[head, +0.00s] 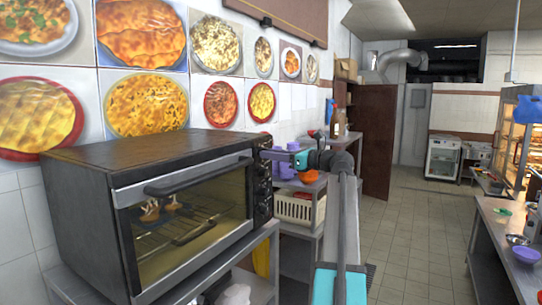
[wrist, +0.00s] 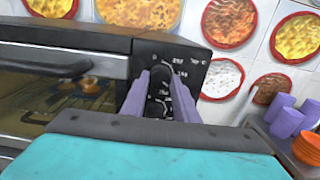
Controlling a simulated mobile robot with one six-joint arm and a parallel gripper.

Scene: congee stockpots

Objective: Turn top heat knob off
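The black toaster oven (head: 150,185) stands at the left in the head view, with its door shut and food on the rack inside. Its right-hand control panel (head: 262,205) carries dark knobs in a column. In the wrist view, my gripper's two purple fingers (wrist: 162,78) are apart, on either side of a dark knob (wrist: 160,88). White markings show on the panel above it. I cannot tell whether the fingers touch the knob, or its exact setting.
A metal stand (head: 235,275) carries the oven. Right of it, a shelf holds purple cups (head: 284,168), an orange bowl (head: 308,177) and a white basket (head: 298,207). The tiled floor (head: 415,240) is open to the right, up to a metal counter (head: 510,235).

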